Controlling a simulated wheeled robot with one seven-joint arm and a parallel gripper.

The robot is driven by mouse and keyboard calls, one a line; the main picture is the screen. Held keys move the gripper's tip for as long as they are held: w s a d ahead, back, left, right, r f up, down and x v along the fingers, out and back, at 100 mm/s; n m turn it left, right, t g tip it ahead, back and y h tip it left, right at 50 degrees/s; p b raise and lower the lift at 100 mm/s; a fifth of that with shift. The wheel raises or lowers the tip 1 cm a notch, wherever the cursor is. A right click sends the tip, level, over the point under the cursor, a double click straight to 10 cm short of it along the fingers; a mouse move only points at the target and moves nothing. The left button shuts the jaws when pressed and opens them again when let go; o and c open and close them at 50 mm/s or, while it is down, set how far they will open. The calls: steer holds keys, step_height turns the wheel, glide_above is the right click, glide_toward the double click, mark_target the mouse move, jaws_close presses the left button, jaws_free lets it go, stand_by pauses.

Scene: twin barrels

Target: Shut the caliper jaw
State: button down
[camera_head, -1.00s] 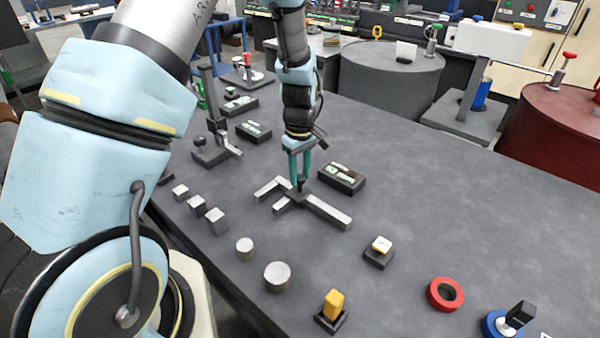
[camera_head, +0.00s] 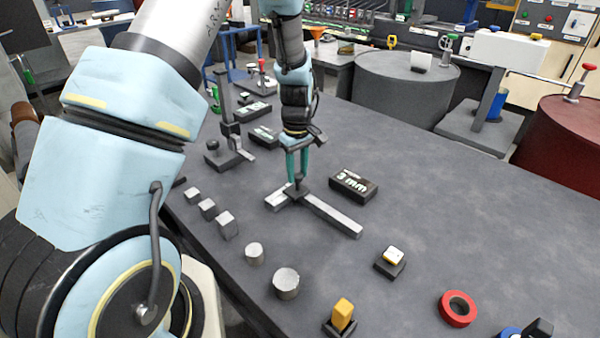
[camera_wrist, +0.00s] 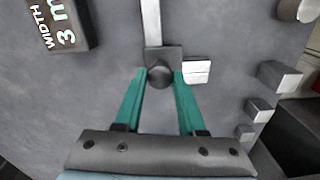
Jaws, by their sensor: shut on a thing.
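The caliper lies flat on the dark grey table, its silver beam (camera_head: 332,215) pointing to the lower right. Its silver jaws (camera_head: 279,200) lie side by side, with almost no gap that I can see; they also show in the wrist view (camera_wrist: 197,72). A dark sliding block with a round knob (camera_wrist: 160,75) sits at the jaw end of the beam. My gripper (camera_head: 299,183) points down with its teal fingers shut on the knob, one on each side in the wrist view (camera_wrist: 160,80). The readout box (camera_head: 353,186) beside the caliper reads 3 mm.
Several small metal blocks (camera_head: 226,224) and cylinders (camera_head: 286,283) line the table's left side. A height-gauge-like stand (camera_head: 232,150) is behind them. A yellow piece (camera_head: 343,314) and a red ring (camera_head: 458,308) are nearer. The table's right side is clear.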

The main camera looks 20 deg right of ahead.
steer(key=c, duration=0.5)
jaws_free()
steer(key=shift+w+a, duration=0.1)
steer(key=shift+w, duration=0.1)
step_height(320, 180, up, 11)
steer(key=b, duration=0.2)
steer(key=shift+f, duration=0.1)
